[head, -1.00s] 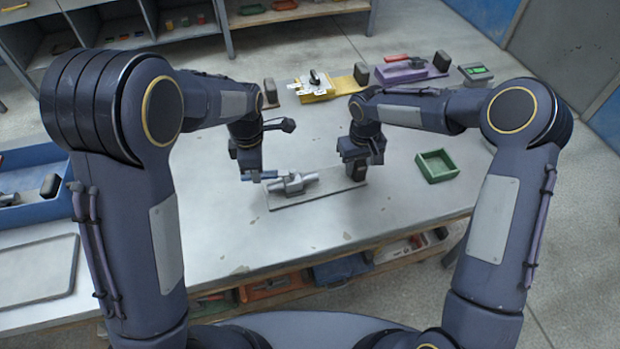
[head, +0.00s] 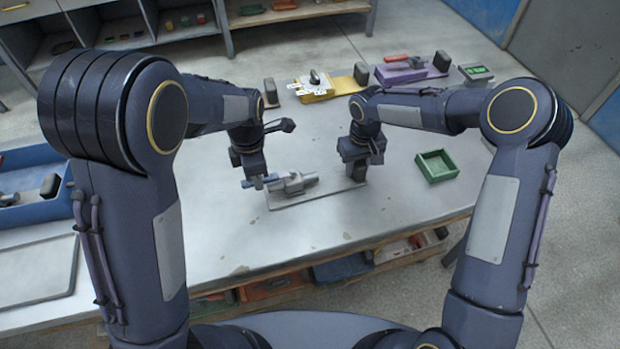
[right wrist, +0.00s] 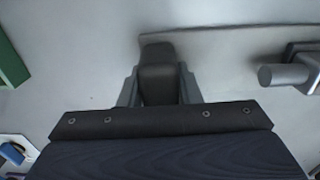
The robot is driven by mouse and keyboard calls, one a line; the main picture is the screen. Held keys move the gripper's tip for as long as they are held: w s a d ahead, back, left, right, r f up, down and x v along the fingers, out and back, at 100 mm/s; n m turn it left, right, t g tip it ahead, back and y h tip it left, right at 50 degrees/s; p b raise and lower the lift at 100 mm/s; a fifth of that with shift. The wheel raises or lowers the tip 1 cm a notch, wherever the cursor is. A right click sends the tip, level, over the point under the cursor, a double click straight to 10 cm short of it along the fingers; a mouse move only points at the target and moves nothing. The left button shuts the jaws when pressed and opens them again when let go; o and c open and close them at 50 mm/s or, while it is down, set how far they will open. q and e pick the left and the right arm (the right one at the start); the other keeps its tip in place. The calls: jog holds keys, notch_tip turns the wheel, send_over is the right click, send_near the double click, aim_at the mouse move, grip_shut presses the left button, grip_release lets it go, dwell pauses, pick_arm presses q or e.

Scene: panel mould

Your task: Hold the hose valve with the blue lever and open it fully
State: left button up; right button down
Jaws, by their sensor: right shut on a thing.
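The hose valve (head: 297,184) is a grey fitting lying on a pale flat plate (head: 325,195) on the workbench. Its blue lever (head: 272,179) shows at its left end, beside my left gripper (head: 251,182). The fingers of my left gripper are too small and partly hidden to tell whether they grip the lever. My right gripper (head: 358,172) is at the plate's right end, shut on a dark block (right wrist: 160,80) that shows between its fingers in the right wrist view. A grey pipe end of the valve (right wrist: 285,75) also shows there, apart from the right gripper.
A green open box (head: 437,166) stands to the right on the bench. A yellow fixture (head: 328,86) and a purple one (head: 410,72) stand at the back. A blue tray (head: 30,200) is at the left. The bench front is clear.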

pick_arm(q)
jog(key=shift+o, duration=1.2)
notch_tip(320, 180, up, 12)
pick_arm(e)
jog(key=c, duration=1)
grip_release()
jog(key=shift+o, duration=0.2)
jog(key=shift+r, duration=0.1)
